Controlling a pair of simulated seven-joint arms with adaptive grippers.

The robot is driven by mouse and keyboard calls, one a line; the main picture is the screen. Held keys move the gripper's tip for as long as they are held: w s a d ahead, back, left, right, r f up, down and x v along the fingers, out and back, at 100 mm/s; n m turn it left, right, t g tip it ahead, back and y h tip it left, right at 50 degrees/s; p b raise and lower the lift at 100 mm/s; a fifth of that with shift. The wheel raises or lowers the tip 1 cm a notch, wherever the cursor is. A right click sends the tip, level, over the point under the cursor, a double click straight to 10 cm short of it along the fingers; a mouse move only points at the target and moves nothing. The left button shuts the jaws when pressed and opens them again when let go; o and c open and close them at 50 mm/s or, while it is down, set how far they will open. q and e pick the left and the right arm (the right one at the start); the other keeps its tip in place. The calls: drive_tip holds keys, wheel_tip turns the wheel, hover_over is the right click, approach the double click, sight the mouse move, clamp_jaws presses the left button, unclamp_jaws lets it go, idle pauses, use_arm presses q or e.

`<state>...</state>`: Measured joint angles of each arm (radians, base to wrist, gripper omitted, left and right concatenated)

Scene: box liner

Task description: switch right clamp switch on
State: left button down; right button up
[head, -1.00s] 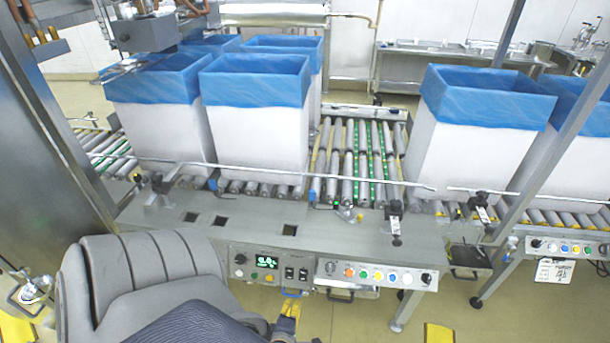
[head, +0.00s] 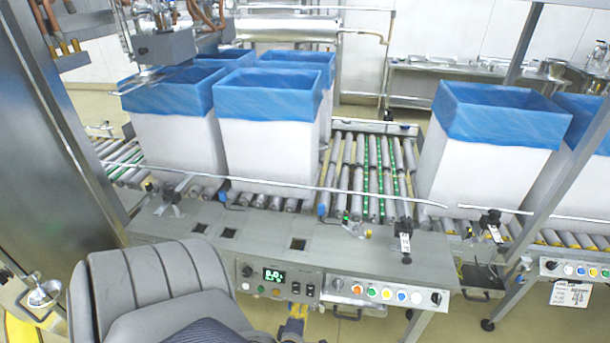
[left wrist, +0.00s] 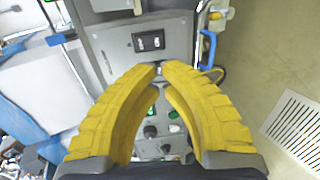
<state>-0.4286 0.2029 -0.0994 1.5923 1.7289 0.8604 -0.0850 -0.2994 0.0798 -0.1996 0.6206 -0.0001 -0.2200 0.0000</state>
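The control panel (head: 330,289) on the front of the conveyor table carries a pair of small black switches (head: 303,289). In the left wrist view, a pair of black rocker switches (left wrist: 149,41) sits on a grey plate, just beyond my fingertips. The frames do not show labels clear enough to tell which is the right clamp switch, or whether it is on. My left gripper (head: 296,312) is just below the switches in the head view. In the left wrist view, its yellow fingers (left wrist: 161,68) come together at the tips, with no object clearly held. My right gripper is out of view.
A green-lit display (head: 274,275) and several coloured buttons (head: 387,294) flank the switches. White boxes with blue liners (head: 268,150) stand on the roller conveyor (head: 365,175) behind. A blue handle (left wrist: 207,50) and yellow fitting (left wrist: 216,17) are beside the plate in the left wrist view.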

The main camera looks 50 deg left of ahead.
sight(306, 293)
use_arm(q)
drive_tip(key=shift+x, duration=3.9)
drive_tip(key=shift+f, duration=0.1)
